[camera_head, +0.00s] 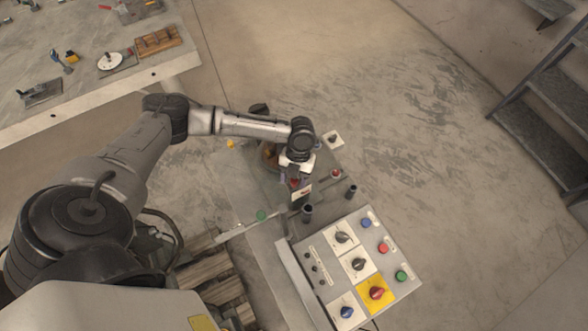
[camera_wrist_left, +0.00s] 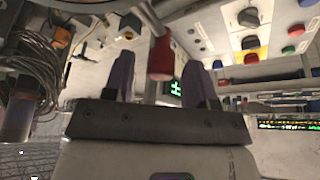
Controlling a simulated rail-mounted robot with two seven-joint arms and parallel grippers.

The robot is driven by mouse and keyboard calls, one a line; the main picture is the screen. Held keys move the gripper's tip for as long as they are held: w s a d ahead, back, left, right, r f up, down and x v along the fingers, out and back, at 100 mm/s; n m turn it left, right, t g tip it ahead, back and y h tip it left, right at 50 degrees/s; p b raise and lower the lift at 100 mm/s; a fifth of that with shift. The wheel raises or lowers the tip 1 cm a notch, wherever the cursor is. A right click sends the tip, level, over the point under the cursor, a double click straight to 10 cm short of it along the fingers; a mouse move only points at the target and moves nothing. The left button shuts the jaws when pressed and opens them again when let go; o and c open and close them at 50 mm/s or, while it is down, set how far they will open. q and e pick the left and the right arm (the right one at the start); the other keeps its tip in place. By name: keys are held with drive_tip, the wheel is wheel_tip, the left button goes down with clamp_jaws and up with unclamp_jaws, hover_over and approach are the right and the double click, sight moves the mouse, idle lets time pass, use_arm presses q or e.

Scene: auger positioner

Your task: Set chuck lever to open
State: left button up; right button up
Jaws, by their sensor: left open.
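In the left wrist view a lever with a grey rod and a red cylindrical grip (camera_wrist_left: 160,58) hangs down from the top; it appears to be the chuck lever. My left gripper (camera_wrist_left: 160,64) is open, its two dark purple fingers on either side of the red grip with gaps visible. In the head view my left gripper (camera_head: 294,177) is over the machine, with a small red part (camera_head: 294,183) showing at it. My wrist covers most of the chuck area, so the lever's setting cannot be told. My right gripper is in neither view.
A control panel (camera_head: 328,251) with rotary knobs and coloured buttons stands in front of the machine. Two dark posts (camera_head: 307,213) rise between the panel and my gripper. A workbench (camera_head: 90,84) with tools is at upper left, metal stairs (camera_head: 545,105) at right. Open floor lies beyond.

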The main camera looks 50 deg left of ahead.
use_arm(q)
drive_tip(key=b+v, duration=0.2)
drive_tip(key=v, duration=1.1)
drive_tip(key=shift+r, duration=0.2)
drive_tip(key=shift+d, duration=0.1)
